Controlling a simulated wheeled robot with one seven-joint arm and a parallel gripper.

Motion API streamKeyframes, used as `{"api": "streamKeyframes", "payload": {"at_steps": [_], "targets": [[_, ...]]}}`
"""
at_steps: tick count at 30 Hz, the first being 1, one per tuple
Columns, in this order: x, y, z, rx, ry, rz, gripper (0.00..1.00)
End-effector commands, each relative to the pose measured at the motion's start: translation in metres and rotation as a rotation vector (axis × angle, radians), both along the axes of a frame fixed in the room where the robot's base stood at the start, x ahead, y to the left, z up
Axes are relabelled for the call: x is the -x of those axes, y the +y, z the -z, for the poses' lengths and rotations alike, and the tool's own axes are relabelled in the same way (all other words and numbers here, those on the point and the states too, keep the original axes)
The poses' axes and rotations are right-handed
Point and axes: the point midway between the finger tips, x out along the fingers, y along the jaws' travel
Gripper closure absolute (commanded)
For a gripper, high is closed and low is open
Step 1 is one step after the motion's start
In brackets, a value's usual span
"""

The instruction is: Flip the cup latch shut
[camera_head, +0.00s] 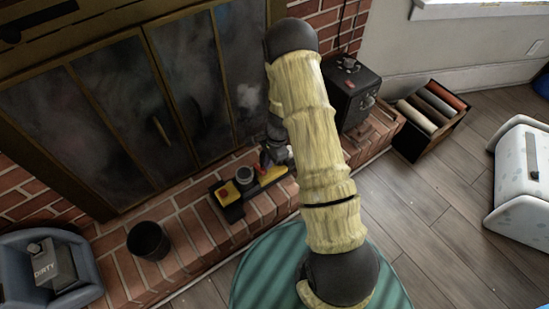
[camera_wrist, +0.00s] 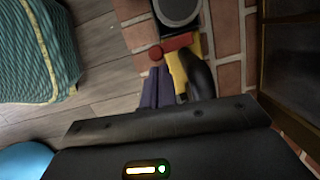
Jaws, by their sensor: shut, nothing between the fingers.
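The yellow-and-black device (camera_head: 232,202) lies on the brick hearth, with a round grey cup (camera_head: 245,174) in it. In the wrist view, the cup's dark round opening (camera_wrist: 178,8) is at the top edge, and a red latch piece (camera_wrist: 174,46) lies just below it, beside the yellow body (camera_wrist: 176,68). My gripper (camera_wrist: 157,72) is shut and empty, its narrow purplish fingers close to the red piece; I cannot tell whether they touch. A dark curved part (camera_wrist: 199,76) lies right of the fingers. In the head view, my arm partly covers the device's right end.
A black bin (camera_head: 148,241) stands left on the hearth. Glass fireplace doors (camera_head: 120,95) rise behind. A black stove-like box (camera_head: 352,92) stands right of my arm. A green striped round item (camera_head: 262,277) lies in front on the wood floor.

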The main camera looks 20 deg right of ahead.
Motion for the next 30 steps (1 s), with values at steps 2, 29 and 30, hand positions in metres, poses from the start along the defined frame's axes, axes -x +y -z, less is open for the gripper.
{"api": "streamKeyframes", "payload": {"at_steps": [2, 29, 30], "targets": [[0.0000, 0.0004, -0.0004, 0.000, 0.000, 0.000, 1.00], [0.0032, 0.0030, -0.0007, -0.001, 0.000, 0.086, 1.00], [0.0035, 0.0033, -0.0008, -0.001, 0.000, 0.091, 1.00]]}}
